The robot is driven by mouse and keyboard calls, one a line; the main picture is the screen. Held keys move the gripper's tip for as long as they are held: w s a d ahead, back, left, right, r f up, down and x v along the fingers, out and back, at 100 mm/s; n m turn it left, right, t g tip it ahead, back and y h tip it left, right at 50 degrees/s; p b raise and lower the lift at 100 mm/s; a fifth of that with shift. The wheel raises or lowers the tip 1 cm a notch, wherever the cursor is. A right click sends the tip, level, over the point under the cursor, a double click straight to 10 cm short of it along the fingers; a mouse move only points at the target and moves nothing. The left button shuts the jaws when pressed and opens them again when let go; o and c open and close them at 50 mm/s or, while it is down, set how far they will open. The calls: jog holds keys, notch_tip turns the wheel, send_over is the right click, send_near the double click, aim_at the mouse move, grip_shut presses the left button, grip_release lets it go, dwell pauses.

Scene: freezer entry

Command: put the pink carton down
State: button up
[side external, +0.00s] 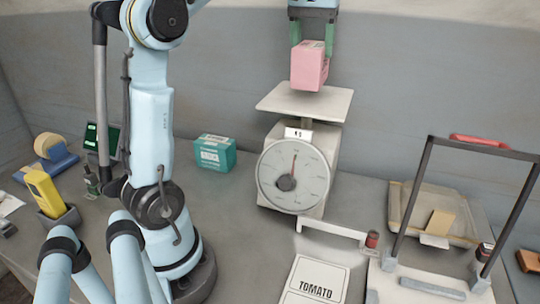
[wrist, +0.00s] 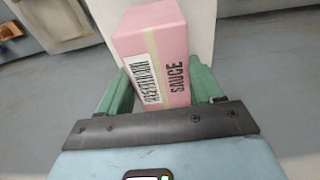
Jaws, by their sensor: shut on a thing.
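The pink carton (side external: 309,68) is held between the green fingers of my gripper (side external: 313,44), above the pan of the dial scale (side external: 305,101). In the side view its bottom looks close to the pan; I cannot tell whether it touches. In the wrist view the pink carton (wrist: 160,60) reads "SAUCE" and has a barcode label and a pale tape strip. The green fingers of my gripper (wrist: 165,92) press on its two sides. The white scale pan (wrist: 200,25) shows behind the carton.
A teal carton (side external: 214,152) stands left of the scale. A "TOMATO" card (side external: 316,283) lies in front. A dark frame (side external: 480,150) with a red handle and a tray (side external: 405,208) holding a tan block (side external: 440,222) are at right. Bare counter lies between teal carton and scale.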

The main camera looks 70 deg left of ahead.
jog(key=shift+f, duration=1.45)
jog(key=shift+f, duration=0.1)
jog(key=o, duration=1.2)
jog(key=shift+s+d+r, duration=0.1)
jog(key=shift+r, duration=1.15)
jog(key=shift+s+d+r, duration=0.1)
jog(key=shift+d+r, duration=0.05)
jog(key=shift+r, duration=1.15)
jog(key=shift+s+d+r, duration=0.1)
jog(key=shift+r, duration=1.15)
jog(key=shift+f, duration=0.15)
jog(key=shift+w+a+f, duration=0.1)
jog(key=shift+f, duration=0.95)
jog(key=shift+w+a+f, duration=0.1)
jog(key=shift+a+f, duration=0.05)
jog(key=shift+f, duration=0.9)
jog(key=shift+w+a+f, duration=0.1)
jog(key=shift+f, duration=0.95)
